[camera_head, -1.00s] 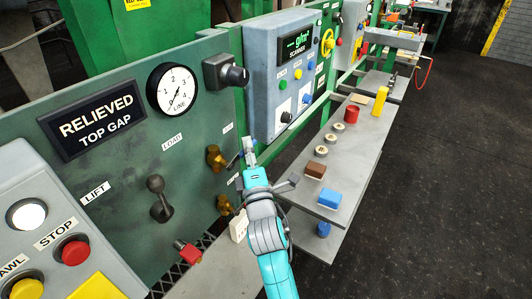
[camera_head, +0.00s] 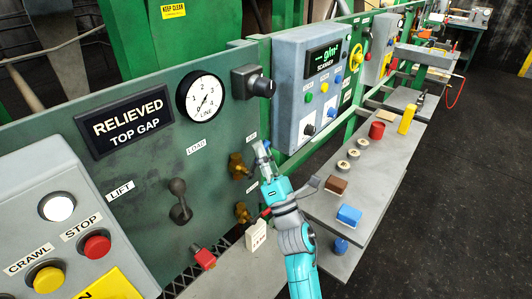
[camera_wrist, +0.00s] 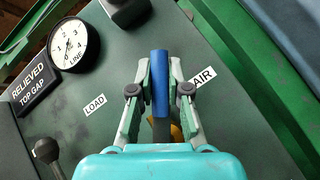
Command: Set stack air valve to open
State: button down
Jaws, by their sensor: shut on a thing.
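The stack air valve has a blue lever handle (camera_wrist: 160,85), which stands between my gripper's two fingers (camera_wrist: 160,92) in the wrist view, beside the AIR label (camera_wrist: 203,77). My gripper is shut on the handle. Part of a brass body (camera_wrist: 177,132) shows behind the fingers. In the head view my gripper (camera_head: 265,158) is at the green panel, just right of the upper brass valve (camera_head: 238,166). The handle's lower part is hidden by my gripper and wrist.
A second brass valve (camera_head: 242,212) sits below. The LOAD lever (camera_head: 180,200), line gauge (camera_head: 201,96) and black knob (camera_head: 252,81) are to the left and above. The grey scanner box (camera_head: 306,85) is close on the right. A shelf (camera_head: 372,180) with blocks and rings stands beyond my arm.

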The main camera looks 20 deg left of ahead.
jog(key=n+g+y, duration=0.2)
jog(key=n, duration=0.1)
jog(key=s+n+g+y, duration=0.1)
jog(key=n+g, duration=0.2)
jog(key=s+r+n+g+y, duration=0.1)
jog(key=n+g+y, duration=0.1)
jog(key=n+g, duration=0.1)
jog(key=shift+a+n+y, duration=0.3)
jog(key=shift+n, duration=0.2)
jog(key=shift+s+a+n+g+y, duration=0.1)
jog(key=shift+s+n+g+y, duration=0.15)
jog(key=shift+n+g, duration=0.75)
jog(key=shift+s+a+n+g+y, duration=0.1)
jog(key=shift+s+n+g+y, duration=0.1)
jog(key=shift+n+g, duration=0.75)
jog(key=shift+s+a+n+g+y, duration=0.15)
jog(key=shift+s+n+g, duration=0.1)
jog(key=shift+n+g, duration=0.7)
jog(key=shift+n, duration=0.3)
jog(key=c, duration=1.1)
grip_release()
jog(key=v, duration=1.2)
jog(key=shift+d, duration=0.1)
